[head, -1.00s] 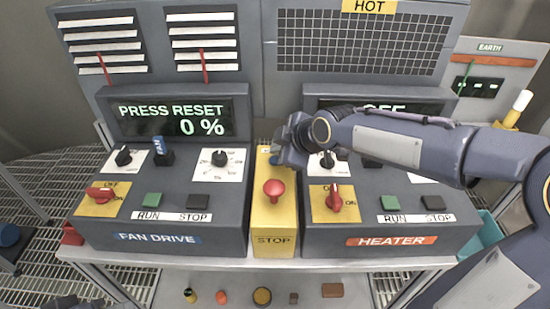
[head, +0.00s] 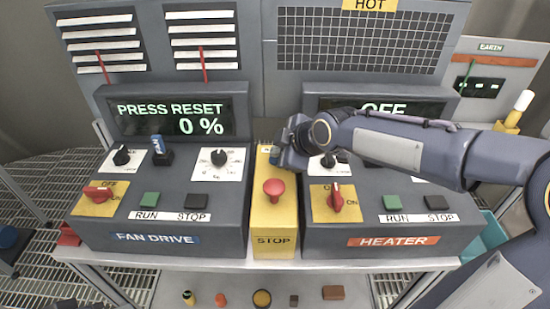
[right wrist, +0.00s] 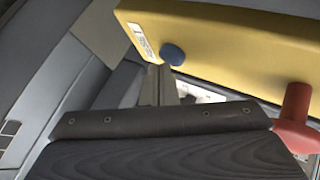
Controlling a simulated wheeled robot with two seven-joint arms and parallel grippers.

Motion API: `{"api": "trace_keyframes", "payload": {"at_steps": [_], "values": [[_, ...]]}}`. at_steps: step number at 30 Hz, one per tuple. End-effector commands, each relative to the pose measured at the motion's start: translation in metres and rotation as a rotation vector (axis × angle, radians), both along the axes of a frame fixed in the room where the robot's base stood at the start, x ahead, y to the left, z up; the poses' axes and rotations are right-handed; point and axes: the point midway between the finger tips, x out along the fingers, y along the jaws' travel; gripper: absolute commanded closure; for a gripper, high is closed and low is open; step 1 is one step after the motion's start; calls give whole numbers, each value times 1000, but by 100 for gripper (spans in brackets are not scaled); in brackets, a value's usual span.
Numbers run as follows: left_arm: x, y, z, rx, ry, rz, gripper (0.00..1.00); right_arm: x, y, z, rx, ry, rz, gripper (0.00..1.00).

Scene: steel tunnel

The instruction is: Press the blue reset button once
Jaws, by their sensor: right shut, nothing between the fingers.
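The blue reset button (right wrist: 172,54) is a small round cap on the yellow box (head: 273,222). In the right wrist view it sits near a small white label. My right gripper (head: 276,157) hangs over the far end of the yellow box in the head view and mostly hides the button there. Its closed fingertips (right wrist: 160,72) show right beside the blue cap in the right wrist view, with nothing between them. I cannot tell whether they touch it. The fan drive display (head: 180,117) reads PRESS RESET and 0 %. My left gripper is not recognisable in view.
A red mushroom stop button (head: 274,188) stands up from the same yellow box, nearer the front. The fan drive panel (head: 160,215) is left of it, the heater panel (head: 375,219) right, both with knobs, switches and buttons. My right arm crosses above the heater panel.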

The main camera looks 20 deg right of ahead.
Motion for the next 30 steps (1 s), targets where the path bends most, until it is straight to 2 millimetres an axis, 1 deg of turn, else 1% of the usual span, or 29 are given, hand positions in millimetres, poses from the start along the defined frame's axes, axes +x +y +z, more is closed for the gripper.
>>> {"api": "trace_keyframes", "payload": {"at_steps": [20, 30], "values": [[0, 0, -9, 0, 0, 0, 64, 0, 0, -8, 0, 1, 1, 100], [0, 0, -7, 0, 0, 0, 64, 0, 0, -7, -1, 1, 0, 100]]}}
